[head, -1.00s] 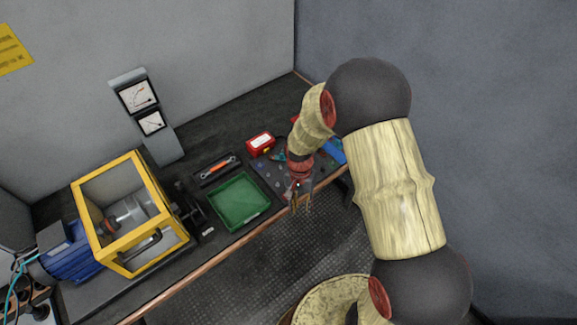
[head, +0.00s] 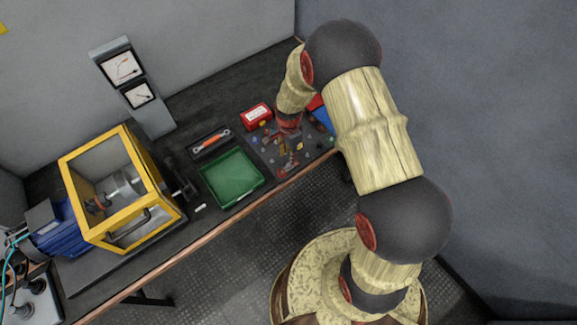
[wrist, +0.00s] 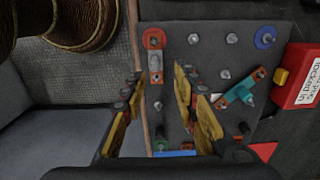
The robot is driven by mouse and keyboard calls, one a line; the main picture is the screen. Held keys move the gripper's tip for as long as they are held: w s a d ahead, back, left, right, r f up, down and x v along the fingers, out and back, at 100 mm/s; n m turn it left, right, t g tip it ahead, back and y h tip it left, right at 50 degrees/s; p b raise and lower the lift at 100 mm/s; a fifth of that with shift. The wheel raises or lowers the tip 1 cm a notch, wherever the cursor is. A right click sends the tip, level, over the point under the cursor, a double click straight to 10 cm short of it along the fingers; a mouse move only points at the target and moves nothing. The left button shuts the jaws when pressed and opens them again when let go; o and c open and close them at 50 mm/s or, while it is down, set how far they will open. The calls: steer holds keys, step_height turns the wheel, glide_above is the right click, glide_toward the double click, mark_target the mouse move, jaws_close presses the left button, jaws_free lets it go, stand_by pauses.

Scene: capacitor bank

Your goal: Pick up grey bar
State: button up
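I cannot tell how high the fingertips are above the bar. In the head view my gripper (head: 291,158) is over the board, and the bar is too small to make out for certain.
A teal bar (wrist: 239,92) with copper ends lies right of the fingers among several metal studs. A red box (wrist: 300,76) stands beside the board. A green tray (head: 232,177), a wrench tray (head: 211,141) and a yellow-framed case (head: 122,190) stand to the left.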

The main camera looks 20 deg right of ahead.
mark_target(288, 163)
steer(key=f, duration=0.4)
steer(key=s+f+b, duration=0.1)
steer(key=f, duration=0.1)
steer(key=shift+a, duration=0.15)
steer(key=shift+r, duration=0.1)
steer(key=shift+c, duration=1.4)
jaws_close()
